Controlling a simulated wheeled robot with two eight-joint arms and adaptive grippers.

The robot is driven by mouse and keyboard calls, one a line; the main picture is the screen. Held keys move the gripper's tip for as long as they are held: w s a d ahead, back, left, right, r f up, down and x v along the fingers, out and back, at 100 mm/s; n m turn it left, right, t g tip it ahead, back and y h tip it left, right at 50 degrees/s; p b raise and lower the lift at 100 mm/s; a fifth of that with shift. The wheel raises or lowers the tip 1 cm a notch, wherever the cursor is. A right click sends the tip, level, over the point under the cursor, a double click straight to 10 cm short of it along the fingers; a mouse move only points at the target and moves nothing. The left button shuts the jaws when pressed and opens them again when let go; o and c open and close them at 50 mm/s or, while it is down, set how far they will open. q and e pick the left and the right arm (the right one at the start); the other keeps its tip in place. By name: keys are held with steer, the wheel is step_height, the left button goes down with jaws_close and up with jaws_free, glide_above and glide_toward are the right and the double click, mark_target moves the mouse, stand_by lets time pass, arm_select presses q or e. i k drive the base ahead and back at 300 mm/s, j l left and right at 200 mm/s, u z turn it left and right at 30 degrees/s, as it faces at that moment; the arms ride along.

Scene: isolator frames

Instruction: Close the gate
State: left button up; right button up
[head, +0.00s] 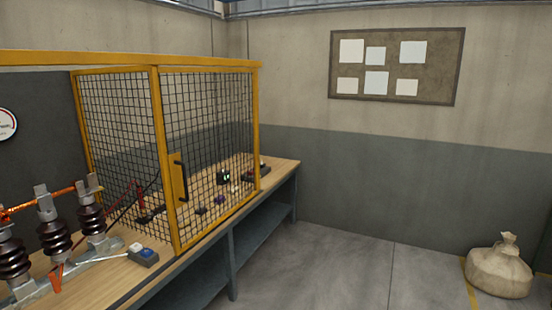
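The gate (218,140) is a yellow-framed black mesh panel standing upright on the workbench. A black handle (180,181) on a yellow plate is near its left upright. Another mesh panel (118,125) shows to the left of that upright; I cannot tell exactly how the two panels join. Left of the mesh, under the yellow top rail (60,57), the front is uncovered and the isolators (55,232) with dark ribbed insulators show without mesh in front. Neither of my grippers is in view.
The wooden workbench (281,168) has a lower shelf. A grey box with a blue and a white top (144,255) lies near its front edge. Small items sit behind the mesh. The floor (345,265) right of the bench is clear up to a tied sack (500,272).

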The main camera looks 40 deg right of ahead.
mark_target(178, 178)
steer(key=z, duration=1.1)
